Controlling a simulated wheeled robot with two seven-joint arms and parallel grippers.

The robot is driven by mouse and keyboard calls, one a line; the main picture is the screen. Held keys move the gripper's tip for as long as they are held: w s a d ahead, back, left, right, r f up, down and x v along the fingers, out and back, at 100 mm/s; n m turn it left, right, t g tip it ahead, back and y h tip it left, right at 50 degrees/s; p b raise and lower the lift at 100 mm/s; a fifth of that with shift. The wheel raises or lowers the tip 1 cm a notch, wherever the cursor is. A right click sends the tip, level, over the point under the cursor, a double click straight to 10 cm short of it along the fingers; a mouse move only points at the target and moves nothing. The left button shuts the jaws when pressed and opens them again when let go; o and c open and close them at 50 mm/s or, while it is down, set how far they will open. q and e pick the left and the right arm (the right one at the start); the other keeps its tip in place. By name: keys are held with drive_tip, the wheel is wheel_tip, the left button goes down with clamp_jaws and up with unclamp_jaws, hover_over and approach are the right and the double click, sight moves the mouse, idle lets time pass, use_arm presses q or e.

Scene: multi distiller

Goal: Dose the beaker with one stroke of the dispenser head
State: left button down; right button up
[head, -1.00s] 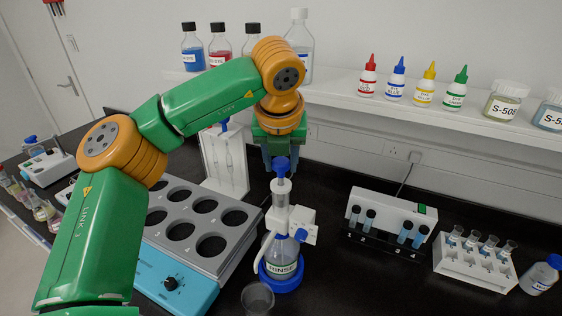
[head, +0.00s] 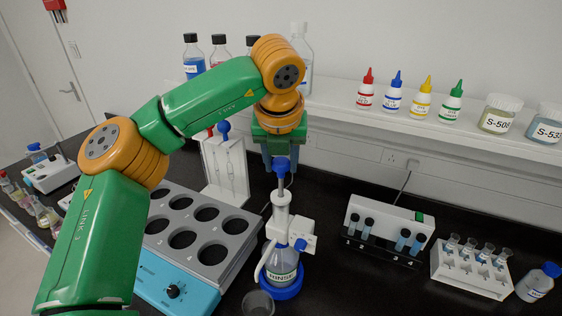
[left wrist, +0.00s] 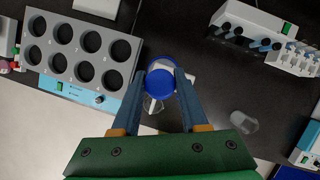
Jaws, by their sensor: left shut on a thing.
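The dispenser, with a white barrel (head: 281,204) and blue knob (head: 281,165), stands upright on a clear bottle labelled RINSE (head: 284,266) in a blue base ring. My left gripper (head: 281,163) is above it, shut on the knob. In the left wrist view the round blue knob (left wrist: 160,82) sits between the two fingertips and hides most of the bottle. My right gripper is not seen.
A grey rack with round wells on a blue unit (head: 202,225) stands left of the bottle. A white stand (head: 225,170) is behind it. A tube station (head: 385,228) and white tube rack (head: 470,268) are at right. A shelf (head: 430,135) runs behind.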

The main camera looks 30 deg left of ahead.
sight(280, 177)
use_arm(q)
drive_tip(key=shift+f+b, duration=2.45)
drive_tip(key=shift+f, duration=0.05)
drive_tip(key=shift+c, duration=1.8)
unclamp_jaws()
